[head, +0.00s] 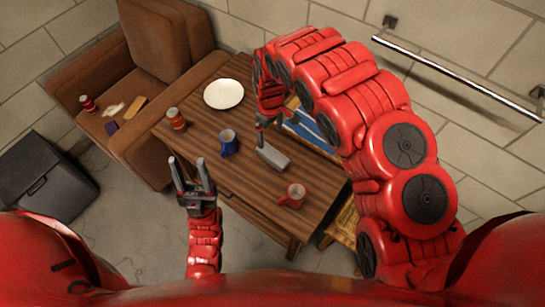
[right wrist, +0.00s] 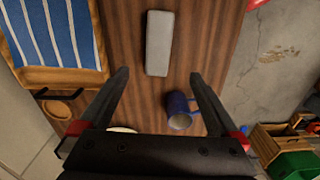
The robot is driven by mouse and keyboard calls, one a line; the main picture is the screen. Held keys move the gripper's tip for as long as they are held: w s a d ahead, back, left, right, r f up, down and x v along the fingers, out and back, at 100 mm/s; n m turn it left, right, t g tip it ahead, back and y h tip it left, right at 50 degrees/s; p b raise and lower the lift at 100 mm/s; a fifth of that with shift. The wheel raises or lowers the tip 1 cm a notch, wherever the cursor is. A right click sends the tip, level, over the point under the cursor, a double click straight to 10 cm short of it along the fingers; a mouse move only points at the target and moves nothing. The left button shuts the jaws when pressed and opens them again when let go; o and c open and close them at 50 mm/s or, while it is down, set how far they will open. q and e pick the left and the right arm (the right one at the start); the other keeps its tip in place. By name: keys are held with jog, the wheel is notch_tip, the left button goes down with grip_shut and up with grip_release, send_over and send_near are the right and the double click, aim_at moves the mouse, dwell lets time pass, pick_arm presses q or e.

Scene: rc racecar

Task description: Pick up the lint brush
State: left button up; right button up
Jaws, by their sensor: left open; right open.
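A grey oblong block, which looks like the lint brush (head: 272,156), lies on the wooden table (head: 235,182). In the right wrist view the lint brush (right wrist: 158,43) lies just beyond my open fingertips, roughly in line with the gap between them. My right gripper (head: 264,123) is close to its far end in the head view; whether it touches cannot be told. In the right wrist view my right gripper (right wrist: 158,76) holds nothing. My left gripper (head: 189,165) is open and empty, in front of the table's left front edge.
A blue mug (head: 228,143) stands left of the brush and a red mug (head: 292,196) to its right. A white plate (head: 223,94) and a red can (head: 176,119) are further back.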

aim_at(273, 154)
notch_tip(273, 154, down, 9)
jog(key=shift+s+d+r+p, duration=0.1)
jog(key=shift+s+p, duration=0.05)
jog(key=shift+p, duration=0.8)
jog(key=shift+d+f+p, duration=0.1)
jog(key=shift+f+p, duration=0.2)
jog(key=shift+f, duration=0.2)
jog(key=shift+d+f+p, duration=0.2)
jog(key=shift+f+p, duration=0.15)
jog(key=shift+f, duration=0.75)
jog(key=shift+f+b, duration=0.45)
jog(key=shift+f, duration=0.65)
jog(key=c, duration=1.5)
jog(key=shift+r, duration=0.2)
